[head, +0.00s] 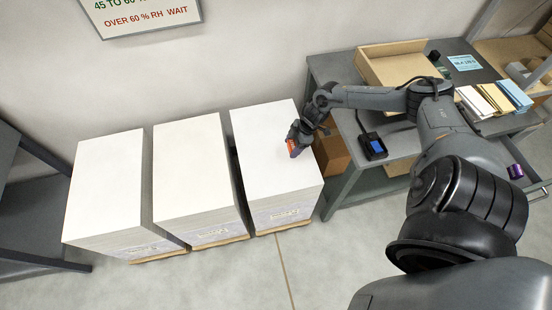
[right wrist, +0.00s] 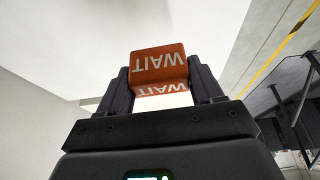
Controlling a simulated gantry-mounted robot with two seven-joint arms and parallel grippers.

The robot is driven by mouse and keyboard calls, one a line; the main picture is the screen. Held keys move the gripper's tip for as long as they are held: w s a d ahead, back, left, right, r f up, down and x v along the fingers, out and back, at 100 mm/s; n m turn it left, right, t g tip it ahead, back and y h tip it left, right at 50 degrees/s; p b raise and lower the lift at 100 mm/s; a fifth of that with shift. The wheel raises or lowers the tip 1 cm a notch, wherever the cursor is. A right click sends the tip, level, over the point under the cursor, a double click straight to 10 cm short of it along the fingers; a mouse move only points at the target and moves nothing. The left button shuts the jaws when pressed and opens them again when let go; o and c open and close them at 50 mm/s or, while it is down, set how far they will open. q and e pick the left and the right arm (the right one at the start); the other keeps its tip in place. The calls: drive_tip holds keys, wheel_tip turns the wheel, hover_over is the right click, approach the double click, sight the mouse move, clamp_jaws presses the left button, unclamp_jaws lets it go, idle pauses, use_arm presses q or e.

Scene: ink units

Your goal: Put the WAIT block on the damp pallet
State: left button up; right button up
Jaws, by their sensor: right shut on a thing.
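The orange WAIT block (head: 293,148) is held in my right gripper (head: 299,139), over the white top of the rightmost pallet stack (head: 262,150). In the right wrist view the block (right wrist: 159,62) sits between the two dark fingers, its white lettering upside down. I cannot tell whether the block touches the stack's top. Two more white stacks stand to the left, the middle one (head: 190,155) and the left one (head: 105,190), each with a bare top. The pictures do not show which pallet is damp. My left gripper is out of view.
A wall sign (head: 150,12) has a red line reading OVER 60 % RH WAIT. A grey bench (head: 345,125) to the right carries a wooden tray (head: 385,68), paper stacks (head: 490,98) and a device with a blue screen (head: 373,146). Narrow gaps separate the stacks.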

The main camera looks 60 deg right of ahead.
drive_tip(key=w+a+f, duration=0.1)
drive_tip(key=w+a, duration=0.1)
drive_tip(key=w+a+f+b, duration=0.1)
drive_tip(key=w+a+f, duration=0.1)
drive_tip(key=shift+w+f, duration=0.1)
drive_tip(key=shift+f, duration=0.15)
drive_tip(key=shift+f+b, duration=0.8)
drive_tip(key=shift+f, duration=1.15)
drive_tip(key=shift+f, duration=0.1)
drive_tip(key=o, duration=1.1)
drive_tip(key=shift+c, duration=0.2)
